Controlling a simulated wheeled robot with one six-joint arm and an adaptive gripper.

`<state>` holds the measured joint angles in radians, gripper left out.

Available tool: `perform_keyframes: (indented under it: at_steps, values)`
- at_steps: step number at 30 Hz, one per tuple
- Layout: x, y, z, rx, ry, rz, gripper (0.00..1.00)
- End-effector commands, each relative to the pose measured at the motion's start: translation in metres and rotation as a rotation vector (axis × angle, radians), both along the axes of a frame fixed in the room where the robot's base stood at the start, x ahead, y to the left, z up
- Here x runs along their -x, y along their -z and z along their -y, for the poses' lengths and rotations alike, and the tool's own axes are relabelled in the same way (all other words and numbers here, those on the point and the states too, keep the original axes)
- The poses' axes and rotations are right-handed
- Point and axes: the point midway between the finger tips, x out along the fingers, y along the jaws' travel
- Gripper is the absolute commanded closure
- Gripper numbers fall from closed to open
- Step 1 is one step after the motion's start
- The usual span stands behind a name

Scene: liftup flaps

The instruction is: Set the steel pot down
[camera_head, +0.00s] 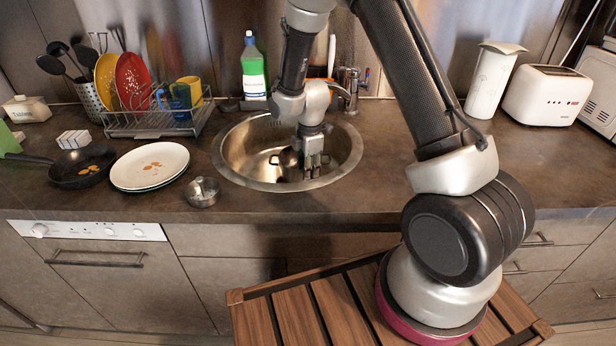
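A small steel pot (201,192) stands upright on the dark countertop, left of the sink and in front of the white plates. My gripper (312,164) points down into the round steel sink (240,160), well to the right of this pot and apart from it. A small dark, rounded shape (287,158) shows in the sink just left of my fingers; I cannot tell what it is or whether my gripper touches it. The fingers are small and close together in this view, and I cannot make out a gap or a held thing between them.
White plates (150,166), a black pan (82,166) and a dish rack (160,122) are on the left of the counter. A green bottle (253,70) and the tap (351,88) stand behind the sink. A toaster (547,95) is at right. Counter right of the sink is largely clear.

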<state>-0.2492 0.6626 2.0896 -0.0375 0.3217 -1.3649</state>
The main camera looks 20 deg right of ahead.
Motion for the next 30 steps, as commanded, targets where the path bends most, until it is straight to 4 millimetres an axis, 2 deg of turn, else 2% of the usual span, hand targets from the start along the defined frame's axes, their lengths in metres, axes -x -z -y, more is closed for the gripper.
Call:
perform_keyframes:
  at_steps: [3,9,17,20,23,25,27,30]
  values:
    - [0.001,-0.030,0.000,-0.001,0.000,0.005,0.73]
    - [0.004,-0.064,0.000,-0.001,0.001,0.002,0.73]
    - [0.006,-0.080,0.001,0.000,0.004,0.001,0.73]
    - [0.009,-0.095,0.005,-0.006,0.049,0.013,0.73]
    - [0.020,-0.132,0.018,-0.024,0.173,0.040,0.73]
    - [0.037,-0.168,0.031,-0.043,0.307,0.065,0.73]
    - [0.060,-0.205,0.047,-0.068,0.464,0.090,0.73]
    - [0.099,-0.250,0.067,-0.111,0.690,0.124,0.73]
